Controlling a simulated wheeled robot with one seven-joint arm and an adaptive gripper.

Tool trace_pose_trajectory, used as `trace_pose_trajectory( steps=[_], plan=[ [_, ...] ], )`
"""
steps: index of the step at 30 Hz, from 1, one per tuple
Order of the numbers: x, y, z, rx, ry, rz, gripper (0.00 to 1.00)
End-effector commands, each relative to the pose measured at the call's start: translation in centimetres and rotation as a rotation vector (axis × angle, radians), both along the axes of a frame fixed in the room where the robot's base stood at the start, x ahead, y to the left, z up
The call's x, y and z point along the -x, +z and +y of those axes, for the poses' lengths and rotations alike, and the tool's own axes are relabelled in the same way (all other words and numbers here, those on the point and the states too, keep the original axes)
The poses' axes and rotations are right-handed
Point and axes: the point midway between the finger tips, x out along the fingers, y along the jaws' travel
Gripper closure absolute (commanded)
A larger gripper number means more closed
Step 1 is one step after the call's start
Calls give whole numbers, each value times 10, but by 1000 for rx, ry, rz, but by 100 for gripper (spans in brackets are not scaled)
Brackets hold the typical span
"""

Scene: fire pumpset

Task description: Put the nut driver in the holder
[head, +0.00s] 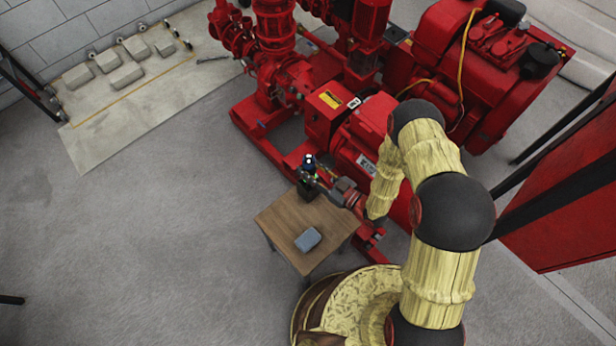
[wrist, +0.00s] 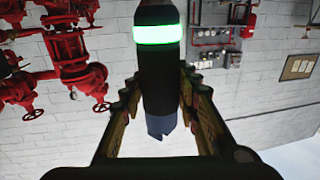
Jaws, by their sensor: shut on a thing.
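My gripper (head: 318,180) is over the far edge of the small wooden table. It is shut on the nut driver, a dark cylinder with a glowing green band and a blue end. In the wrist view the nut driver (wrist: 160,90) stands between the two fingers.
The wooden table (head: 280,226) also bears a grey-blue box (head: 307,239) near its front. The red pumpset (head: 345,135) stands close behind the table. Grey floor (head: 150,240) is open to the left. A red panel (head: 570,190) stands at the right.

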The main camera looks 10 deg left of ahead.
Motion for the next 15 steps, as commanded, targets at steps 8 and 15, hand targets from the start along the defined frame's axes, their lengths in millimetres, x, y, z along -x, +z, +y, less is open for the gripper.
trace_pose_trajectory(
  steps=[8,15],
  plan=[
    [-1,-23,0,-2,0,-2,99],
    [-1,-40,0,-2,0,-4,99]
  ],
)
